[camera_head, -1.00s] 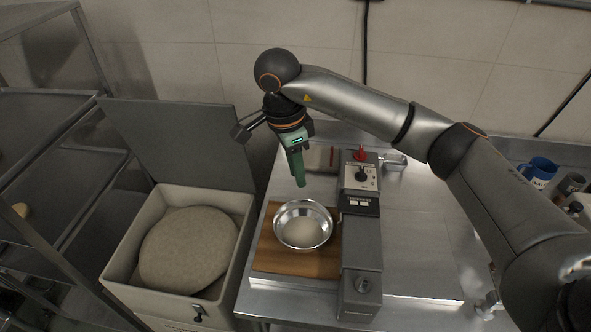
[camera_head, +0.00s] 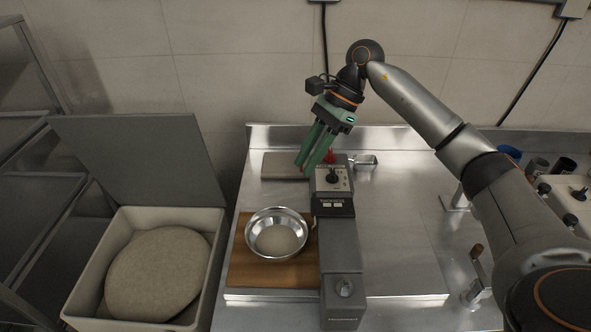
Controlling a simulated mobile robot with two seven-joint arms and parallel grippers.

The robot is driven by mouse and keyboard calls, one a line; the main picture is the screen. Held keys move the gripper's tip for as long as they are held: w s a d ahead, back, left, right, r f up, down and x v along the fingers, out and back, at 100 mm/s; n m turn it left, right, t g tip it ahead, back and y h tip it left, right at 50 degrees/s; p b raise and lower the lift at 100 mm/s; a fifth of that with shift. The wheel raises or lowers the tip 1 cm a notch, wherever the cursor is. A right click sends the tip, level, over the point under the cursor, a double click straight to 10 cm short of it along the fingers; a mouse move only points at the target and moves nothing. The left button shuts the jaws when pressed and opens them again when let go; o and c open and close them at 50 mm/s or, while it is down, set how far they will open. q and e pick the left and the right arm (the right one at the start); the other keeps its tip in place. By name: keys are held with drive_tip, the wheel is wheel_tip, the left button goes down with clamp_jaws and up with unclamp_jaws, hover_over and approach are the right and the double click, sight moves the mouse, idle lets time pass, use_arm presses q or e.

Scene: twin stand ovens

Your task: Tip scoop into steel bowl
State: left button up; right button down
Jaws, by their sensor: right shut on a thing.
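The steel bowl (camera_head: 278,218) stands upright on a wooden board, left of the grey scale, with a pale round mass in its bottom. The small steel scoop (camera_head: 366,162) is behind the scale, near the back of the steel table. A red part (camera_head: 329,156), which looks like its handle, shows beside the green fingers. My right gripper (camera_head: 308,166) points down there, behind and above the bowl, and is shut on the scoop; the fingers partly hide the grip. The left gripper is not in view.
An open bin (camera_head: 75,300) with a large round dough mass (camera_head: 158,273) stands at the left, its grey lid raised. The grey scale (camera_head: 341,255) runs front to back beside the wooden board (camera_head: 245,268). A flat grey tray (camera_head: 282,165) lies at the back.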

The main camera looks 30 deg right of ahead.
use_arm(q)
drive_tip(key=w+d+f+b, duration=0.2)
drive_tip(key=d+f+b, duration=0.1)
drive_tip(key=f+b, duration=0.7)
drive_tip(key=b, duration=0.3)
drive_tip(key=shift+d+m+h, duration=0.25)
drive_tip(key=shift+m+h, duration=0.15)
use_arm(e)
drive_tip(key=d+f+y, duration=0.1)
drive_tip(key=d+y, duration=0.6)
drive_tip(key=y, duration=0.4)
drive_tip(key=shift+d+f+y, duration=0.2)
drive_tip(key=shift+d+y, duration=0.1)
drive_tip(key=shift+d, duration=0.1)
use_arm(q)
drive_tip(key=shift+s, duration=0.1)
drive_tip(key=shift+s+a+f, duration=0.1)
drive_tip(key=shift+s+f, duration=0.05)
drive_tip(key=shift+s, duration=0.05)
use_arm(e)
drive_tip(key=shift+s, duration=0.1)
